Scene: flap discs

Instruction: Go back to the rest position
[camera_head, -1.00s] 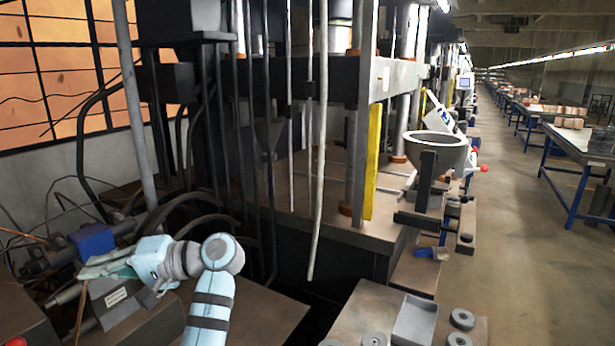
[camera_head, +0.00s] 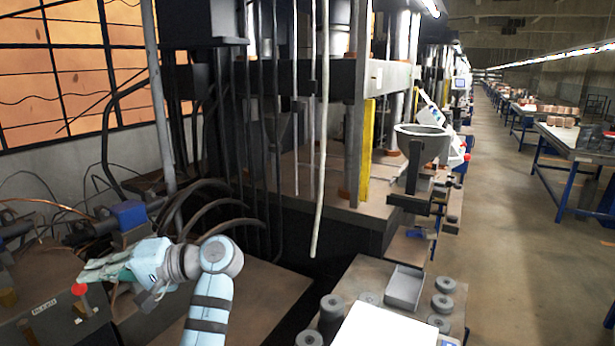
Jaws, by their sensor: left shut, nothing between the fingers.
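My left gripper (camera_head: 100,268) is at the lower left, at the end of my pale blue arm (camera_head: 208,300). It points left and is shut, with nothing seen in it. It shows in front of dark machine parts; I cannot tell how far it is from them. My right gripper is not in view. Several grey flap discs (camera_head: 445,285) lie on a low table (camera_head: 365,272) at the bottom centre, well to the right of my left gripper.
A grey tray (camera_head: 405,287) sits among the discs. A white flat thing (camera_head: 385,328) covers part of the bottom edge. A large press (camera_head: 330,215) with hoses stands behind my arm. A blue-legged workbench (camera_head: 575,150) stands at right; the aisle floor (camera_head: 500,230) is clear.

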